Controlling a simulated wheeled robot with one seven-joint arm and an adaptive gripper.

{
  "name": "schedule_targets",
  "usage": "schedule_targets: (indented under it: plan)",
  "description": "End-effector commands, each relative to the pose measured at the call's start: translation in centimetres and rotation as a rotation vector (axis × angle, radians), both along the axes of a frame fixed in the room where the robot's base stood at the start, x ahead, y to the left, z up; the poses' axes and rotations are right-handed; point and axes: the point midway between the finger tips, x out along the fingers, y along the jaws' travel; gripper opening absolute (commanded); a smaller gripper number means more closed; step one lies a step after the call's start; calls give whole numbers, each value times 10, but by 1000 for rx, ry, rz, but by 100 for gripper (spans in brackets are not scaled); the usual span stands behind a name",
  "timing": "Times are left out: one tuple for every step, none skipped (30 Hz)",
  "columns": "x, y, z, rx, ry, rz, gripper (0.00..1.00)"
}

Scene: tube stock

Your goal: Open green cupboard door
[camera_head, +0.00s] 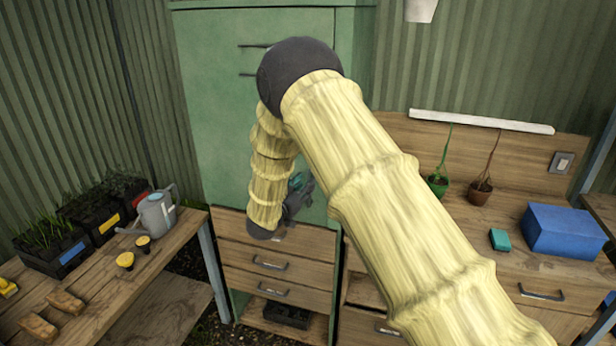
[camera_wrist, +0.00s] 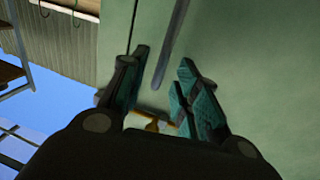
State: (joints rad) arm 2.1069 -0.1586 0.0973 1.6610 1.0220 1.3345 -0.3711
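The green cupboard (camera_head: 215,110) stands against the back wall, and its front looks shut in the head view. My arm hides part of its door (camera_head: 222,150). My gripper (camera_head: 303,186) is in front of the lower part of the door, partly hidden by my arm. In the wrist view my gripper (camera_wrist: 165,55) is open, with teal-padded fingers on both sides. A long grey bar, which looks like the door handle (camera_wrist: 173,40), runs between the fingertips in the picture. I cannot tell whether the fingers touch it. The green door surface (camera_wrist: 255,60) fills the right side.
Wooden drawers (camera_head: 235,254) sit below the door. A left bench holds a watering can (camera_head: 157,213) and plant trays (camera_head: 60,252). A right bench holds a blue box (camera_head: 565,230), a teal block (camera_head: 499,239) and potted plants (camera_head: 480,192).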

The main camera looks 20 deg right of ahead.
Motion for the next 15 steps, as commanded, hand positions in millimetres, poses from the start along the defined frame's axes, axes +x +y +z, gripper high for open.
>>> schedule_targets:
  plan:
    - [5,-6,2,1,1,-1,31]
    - [8,-8,2,1,1,0,31]
    - [11,-11,2,1,1,0,31]
    - [13,-13,2,0,1,1,31]
    - [15,-15,1,0,1,1,31]
    - [17,-18,1,0,1,1,31]
    - [19,-19,1,-1,1,1,31]
    - [20,-20,1,-1,1,1,31]
    - [21,-22,0,-1,1,0,31]
    - [22,-22,0,0,1,0,31]
    - [22,-23,0,0,1,0,31]
    - [23,-23,0,0,1,0,31]
    - [23,-24,-1,0,1,1,31]
    - [23,-24,-1,0,1,1,31]
    - [23,-24,-1,0,1,1,31]
